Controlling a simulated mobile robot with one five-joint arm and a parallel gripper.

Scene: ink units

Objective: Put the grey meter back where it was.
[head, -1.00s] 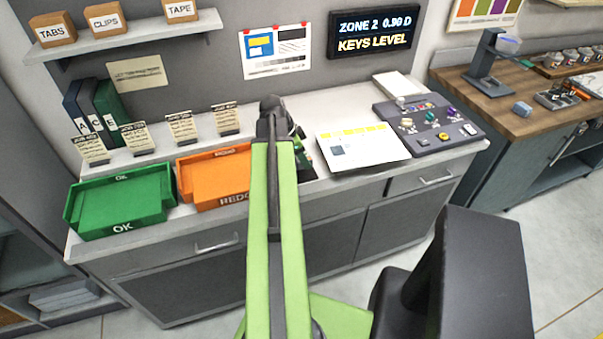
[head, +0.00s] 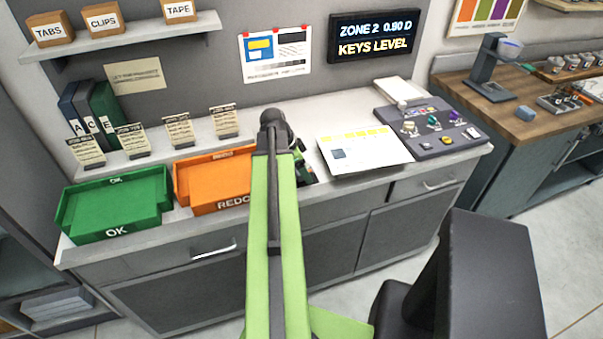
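I cannot pick out the grey meter for certain. A small grey-blue block (head: 525,113) lies on the wooden counter at the right, but I cannot tell whether it is the meter. My green arm reaches forward over the grey worktop. Its dark wrist is above the worktop, between the orange tray and the white sheet. My gripper's fingers are hidden behind the arm, so I cannot see whether they hold anything. A small dark and green shape shows just right of the wrist, partly covered and unclear.
A green OK tray (head: 116,231) and an orange REDO tray (head: 215,207) stand at left, with several cards behind. A white sheet (head: 372,157) and a control panel (head: 452,145) lie right of the arm. A dark stand (head: 484,72) is on the wooden counter (head: 487,98).

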